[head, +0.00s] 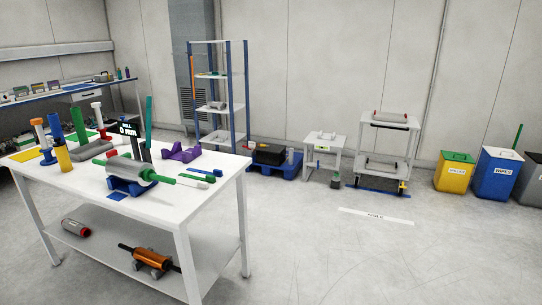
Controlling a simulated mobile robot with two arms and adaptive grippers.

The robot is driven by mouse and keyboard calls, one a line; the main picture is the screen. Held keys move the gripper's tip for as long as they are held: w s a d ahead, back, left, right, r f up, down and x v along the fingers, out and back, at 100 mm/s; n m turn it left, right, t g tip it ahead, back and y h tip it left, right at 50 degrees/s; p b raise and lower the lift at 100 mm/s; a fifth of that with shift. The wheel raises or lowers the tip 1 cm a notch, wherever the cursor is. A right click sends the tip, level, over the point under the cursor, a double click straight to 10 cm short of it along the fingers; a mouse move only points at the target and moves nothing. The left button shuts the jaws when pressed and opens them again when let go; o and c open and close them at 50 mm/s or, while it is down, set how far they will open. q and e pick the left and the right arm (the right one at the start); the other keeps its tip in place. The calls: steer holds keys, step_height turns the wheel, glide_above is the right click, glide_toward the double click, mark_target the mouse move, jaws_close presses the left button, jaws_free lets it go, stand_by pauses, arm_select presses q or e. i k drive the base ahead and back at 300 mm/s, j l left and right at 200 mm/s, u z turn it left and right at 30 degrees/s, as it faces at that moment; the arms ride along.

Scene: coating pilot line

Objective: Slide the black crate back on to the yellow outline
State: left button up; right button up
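A black box (270,154), which may be the black crate, sits on a blue pallet (288,171) on the floor by the back wall. It is small and far off in the head view. I cannot make out a yellow outline on the floor or around the box. Neither of my grippers is in view.
The near white table (215,172) holds rollers, stands and tools. A shelf rack (214,105) stands left of the pallet; a small white table (324,142) and a trolley (385,160) stand right. Bins, including a yellow one (454,175), line the right wall. Floor ahead is clear.

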mark_target(276, 155)
steer(key=i+j, duration=0.1)
steer(key=i, duration=0.3)
steer(key=i+z, duration=0.2)
steer(key=i, duration=0.55)
steer(key=i+z, duration=0.2)
steer(key=i, duration=0.5)
steer(key=i+j+z, duration=0.25)
steer(key=i, duration=0.5)
steer(key=i+u, duration=0.1)
steer(key=i, duration=0.55)
steer(key=i+l+u, duration=0.15)
steer(key=i, duration=0.55)
steer(key=i+l+u, duration=0.1)
steer(key=i, duration=0.55)
steer(key=i+j+u, duration=0.1)
steer(key=i+u, duration=0.15)
steer(key=u, duration=0.15)
steer(key=i+u, duration=0.55)
steer(key=u, duration=0.2)
steer(key=i+l+u, duration=0.2)
steer(key=u, duration=0.15)
steer(key=i+j+u, duration=0.1)
steer(key=i+u, duration=0.15)
steer(key=i, duration=0.2)
steer(key=i+u, duration=0.25)
steer(key=i, duration=0.2)
